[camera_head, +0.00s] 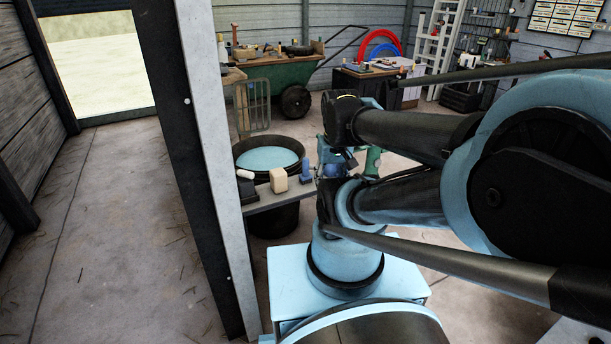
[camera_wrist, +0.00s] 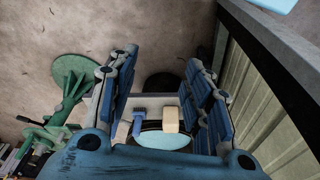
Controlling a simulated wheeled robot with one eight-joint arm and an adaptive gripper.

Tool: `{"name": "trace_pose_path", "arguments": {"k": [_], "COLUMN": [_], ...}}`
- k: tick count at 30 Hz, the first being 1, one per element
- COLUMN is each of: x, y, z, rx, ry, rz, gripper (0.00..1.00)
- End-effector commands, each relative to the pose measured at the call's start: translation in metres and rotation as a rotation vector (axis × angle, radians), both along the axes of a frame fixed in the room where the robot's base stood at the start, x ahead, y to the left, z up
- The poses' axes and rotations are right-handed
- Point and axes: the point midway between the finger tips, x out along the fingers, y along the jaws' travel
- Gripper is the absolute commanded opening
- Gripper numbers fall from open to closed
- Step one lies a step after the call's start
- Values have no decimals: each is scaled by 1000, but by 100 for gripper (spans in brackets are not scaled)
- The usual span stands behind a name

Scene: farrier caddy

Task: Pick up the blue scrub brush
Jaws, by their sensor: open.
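The blue scrub brush (camera_wrist: 137,127) is in the wrist view, with dark bristles at its upper end. It lies on a narrow grey ledge, left of a beige block (camera_wrist: 171,119). In the head view a small blue item (camera_head: 306,170), which looks like the brush, stands right of the same beige block (camera_head: 278,181). My gripper (camera_wrist: 160,68) is open and empty in the wrist view. Its two blue-padded fingers frame the brush and block, with the brush nearer the left finger. The fingers appear apart from both. My arm hides much of the gripper in the head view.
A black tub (camera_head: 268,147) of pale blue water stands behind the ledge. A green stand (camera_wrist: 72,82) is left of my gripper. A grey post (camera_head: 205,150) rises left of the ledge. A green cart (camera_head: 275,76) stands behind. The left floor is clear.

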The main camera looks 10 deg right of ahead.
Motion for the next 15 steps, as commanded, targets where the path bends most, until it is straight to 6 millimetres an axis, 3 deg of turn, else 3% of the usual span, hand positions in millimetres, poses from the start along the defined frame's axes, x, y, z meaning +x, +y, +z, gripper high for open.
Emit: {"name": "trace_pose_path", "arguments": {"k": [5,15], "x": [-3,51], "y": [0,1], "z": [10,46], "rx": [-5,-46], "ry": [-9,21], "rz": [30,267], "gripper": [50,50]}}
